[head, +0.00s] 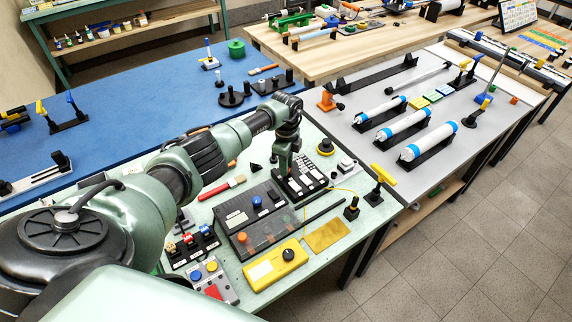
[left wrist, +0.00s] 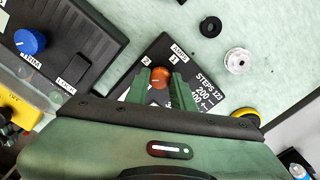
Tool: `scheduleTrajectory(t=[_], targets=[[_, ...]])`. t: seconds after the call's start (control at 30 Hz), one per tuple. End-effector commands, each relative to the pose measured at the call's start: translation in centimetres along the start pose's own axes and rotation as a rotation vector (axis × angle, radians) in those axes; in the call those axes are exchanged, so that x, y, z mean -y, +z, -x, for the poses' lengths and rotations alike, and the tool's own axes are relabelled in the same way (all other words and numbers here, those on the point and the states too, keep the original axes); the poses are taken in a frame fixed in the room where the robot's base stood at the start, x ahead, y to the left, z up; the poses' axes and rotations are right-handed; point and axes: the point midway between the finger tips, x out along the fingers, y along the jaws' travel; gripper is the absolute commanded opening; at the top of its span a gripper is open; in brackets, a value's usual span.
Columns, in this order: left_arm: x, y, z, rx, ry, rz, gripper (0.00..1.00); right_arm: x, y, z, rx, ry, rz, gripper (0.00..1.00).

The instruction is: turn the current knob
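The current knob is a small orange-red knob (left wrist: 160,78) with a white pointer mark, on a black panel (left wrist: 143,60) with white labels that read like AMPS and STEPS. My left gripper (left wrist: 161,80) points down at it, with its green fingers close against both sides of the knob. In the head view my left gripper (head: 284,170) is over the black panel (head: 305,180) with white labels, and hides the knob there. The contact is too small to see clearly, but no gap shows. My right gripper is in neither view.
A dark box with a blue knob (head: 257,201) and an orange knob (head: 242,237) lies beside the panel. A yellow-black round part (head: 325,147) sits behind the panel.

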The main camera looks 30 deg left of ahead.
Motion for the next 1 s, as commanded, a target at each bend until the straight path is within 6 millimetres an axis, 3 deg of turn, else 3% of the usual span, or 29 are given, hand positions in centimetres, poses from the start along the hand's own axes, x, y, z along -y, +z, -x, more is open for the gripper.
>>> scheduleTrajectory(t=[0.17,0.47,1.0], targets=[[0.0,0.1,-0.1,0.001,-0.001,-0.001,0.0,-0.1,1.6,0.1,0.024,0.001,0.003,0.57],[0.0,0.1,-0.1,0.001,-0.001,-0.072,0.0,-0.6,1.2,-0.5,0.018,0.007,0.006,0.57],[0.1,0.1,-0.3,0.003,-0.002,-0.527,0.0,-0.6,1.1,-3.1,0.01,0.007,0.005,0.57]])
